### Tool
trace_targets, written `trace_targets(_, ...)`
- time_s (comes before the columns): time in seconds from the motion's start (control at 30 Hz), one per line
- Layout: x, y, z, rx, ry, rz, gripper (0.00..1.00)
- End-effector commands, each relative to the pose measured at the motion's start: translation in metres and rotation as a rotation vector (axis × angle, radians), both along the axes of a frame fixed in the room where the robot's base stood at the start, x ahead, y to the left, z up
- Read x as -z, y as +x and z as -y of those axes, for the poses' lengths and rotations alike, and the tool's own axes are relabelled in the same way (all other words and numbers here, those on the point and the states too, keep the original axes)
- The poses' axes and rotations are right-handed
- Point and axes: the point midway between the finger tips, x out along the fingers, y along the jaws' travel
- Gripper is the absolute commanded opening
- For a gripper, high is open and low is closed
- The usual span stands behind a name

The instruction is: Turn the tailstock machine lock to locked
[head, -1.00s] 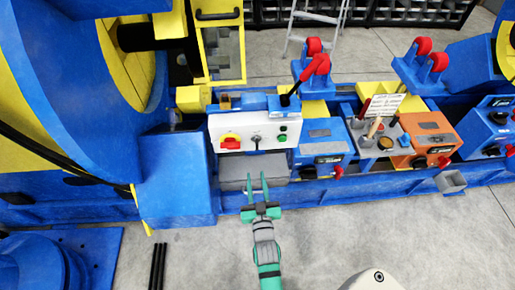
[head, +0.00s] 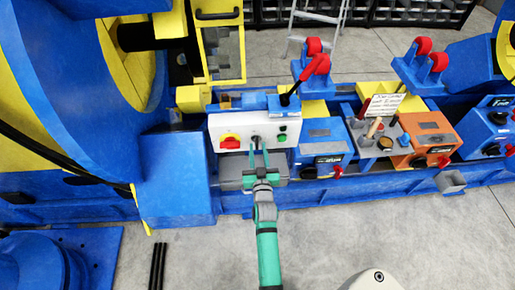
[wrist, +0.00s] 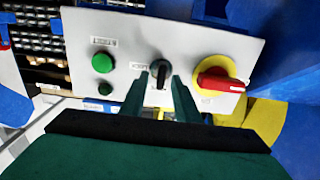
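The lock is a small dark rotary switch (wrist: 159,72) at the middle of a white control panel (wrist: 195,38). In the head view the switch (head: 255,140) is partly covered by my fingers. My gripper (wrist: 161,75) is open, with one green finger on each side of the switch; whether they touch it I cannot tell. In the head view my gripper (head: 258,146) reaches up to the panel from below. A small label lies beside the switch in the wrist view, too small to read.
A red handle on a yellow disc (wrist: 220,84) is right of the switch in the wrist view. Green buttons (wrist: 103,62) are on the left.

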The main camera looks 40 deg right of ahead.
Motion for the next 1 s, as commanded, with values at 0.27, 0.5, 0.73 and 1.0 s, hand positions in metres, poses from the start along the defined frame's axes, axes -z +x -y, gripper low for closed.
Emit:
trace_targets(0.27,0.0002,0.0099,0.005,-0.001,0.002,0.001,0.29)
trace_targets(0.5,0.0002,0.01,0.0055,0.0,0.001,0.001,0.29)
trace_targets(0.73,0.0002,0.0099,0.0054,0.0,0.001,0.001,0.0)
trace_targets(1.0,0.0003,0.0099,0.0055,0.0,0.02,0.012,0.0)
